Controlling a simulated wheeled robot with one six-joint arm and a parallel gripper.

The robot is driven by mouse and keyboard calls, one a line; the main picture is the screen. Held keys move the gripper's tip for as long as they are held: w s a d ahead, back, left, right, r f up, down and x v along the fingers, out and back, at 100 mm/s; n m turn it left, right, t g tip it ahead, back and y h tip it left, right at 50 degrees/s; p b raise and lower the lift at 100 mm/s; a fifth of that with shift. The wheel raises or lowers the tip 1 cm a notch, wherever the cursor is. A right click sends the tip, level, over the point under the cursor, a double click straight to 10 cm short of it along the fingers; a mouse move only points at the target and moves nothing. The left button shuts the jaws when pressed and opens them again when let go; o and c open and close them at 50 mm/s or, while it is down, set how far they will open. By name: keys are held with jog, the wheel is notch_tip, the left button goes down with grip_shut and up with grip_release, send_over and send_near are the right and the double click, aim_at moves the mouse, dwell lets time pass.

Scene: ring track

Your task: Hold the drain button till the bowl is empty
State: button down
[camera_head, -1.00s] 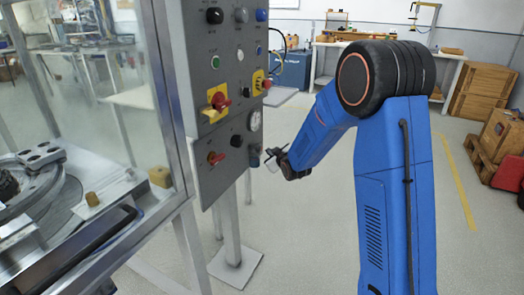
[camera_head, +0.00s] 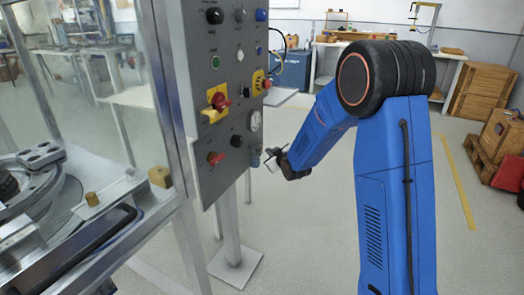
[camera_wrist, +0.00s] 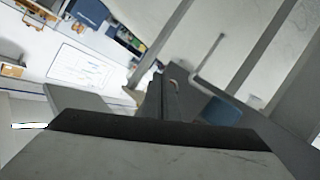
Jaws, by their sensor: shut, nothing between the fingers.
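My gripper (camera_head: 268,161) is shut and empty, at the lower right edge of the grey control panel. Its tip is close to a small blue-grey knob or button (camera_head: 254,158) on the panel; I cannot tell whether they touch. No label is readable, so I cannot tell which control is the drain button. A round grey metal ring (camera_head: 50,205) lies inside the glazed machine at the left, with a dark part (camera_head: 7,186) in it. No bowl can be made out clearly. In the wrist view, my dark fingers (camera_wrist: 161,98) stand together.
Wooden crates (camera_head: 484,90) and a pallet lie at the right. The floor between is clear.

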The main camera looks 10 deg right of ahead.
jog(key=shift+a, duration=0.1)
dwell(0.3)
jog(key=shift+w+a, duration=0.2)
jog(key=shift+a, duration=0.05)
jog(key=shift+w+a, duration=0.25)
jog(key=shift+a, duration=0.1)
dwell(2.8)
jog(key=shift+d, duration=0.1)
dwell(0.9)
jog(key=shift+s+d, duration=0.5)
jog(key=shift+d, duration=0.05)
jog(key=shift+s+d, duration=0.75)
jog(key=shift+d, duration=0.3)
jog(key=shift+s+d, duration=0.7)
jog(key=shift+d, duration=0.3)
jog(key=shift+r, duration=0.1)
